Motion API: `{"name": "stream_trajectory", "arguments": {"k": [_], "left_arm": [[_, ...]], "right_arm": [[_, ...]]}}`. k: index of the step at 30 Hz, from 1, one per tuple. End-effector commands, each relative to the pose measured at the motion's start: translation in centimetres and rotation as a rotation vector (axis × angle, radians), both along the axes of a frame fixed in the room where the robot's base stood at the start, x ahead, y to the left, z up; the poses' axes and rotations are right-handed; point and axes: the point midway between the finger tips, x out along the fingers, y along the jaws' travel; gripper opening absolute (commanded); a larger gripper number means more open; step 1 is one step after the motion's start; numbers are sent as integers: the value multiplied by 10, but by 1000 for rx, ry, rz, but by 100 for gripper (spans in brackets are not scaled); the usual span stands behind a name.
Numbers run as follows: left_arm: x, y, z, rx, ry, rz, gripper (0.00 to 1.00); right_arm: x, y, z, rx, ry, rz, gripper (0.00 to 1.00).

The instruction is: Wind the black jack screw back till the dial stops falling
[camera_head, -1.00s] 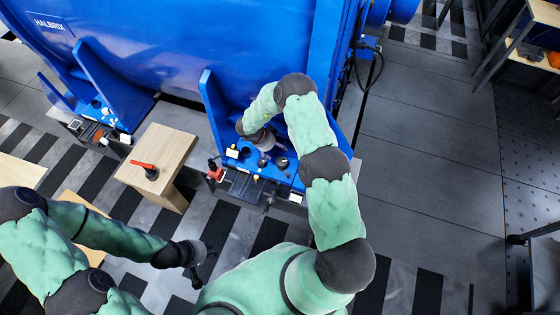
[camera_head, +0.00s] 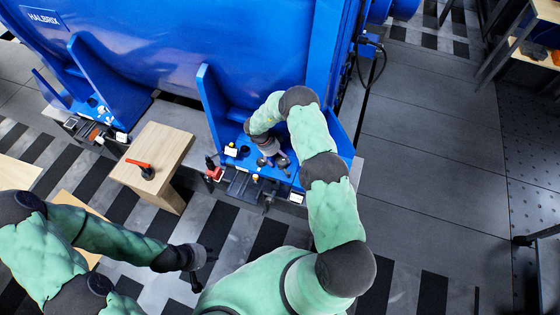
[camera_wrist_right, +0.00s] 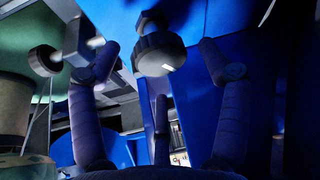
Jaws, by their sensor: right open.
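My right gripper (camera_head: 272,162) is low over the front of the blue machine foot (camera_head: 325,150) in the head view. A second, smaller knob on a threaded rod (camera_wrist_right: 45,62) is at the left there. I cannot make out the dial. My left gripper (camera_head: 202,268) hangs open and empty over the striped floor, away from the machine.
A wooden stand (camera_head: 160,150) carries an orange-handled tool (camera_head: 142,167) left of the foot. A red block (camera_head: 214,173) and a white label (camera_head: 231,151) sit near the foot's left side. A blue rib (camera_head: 212,105) rises beside my right wrist. Open floor (camera_head: 430,170) lies right.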

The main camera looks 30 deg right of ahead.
Motion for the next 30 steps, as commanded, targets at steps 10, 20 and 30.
{"name": "stream_trajectory", "arguments": {"k": [10,20,30], "left_arm": [[0,0,-7,0,0,0,25],[0,0,-7,0,0,0,25],[0,0,-5,0,0,0,25]], "right_arm": [[-3,-6,-16,1,-1,0,77],[-3,-6,-15,1,-1,0,32],[-3,-7,-14,-1,-2,15,24]]}}
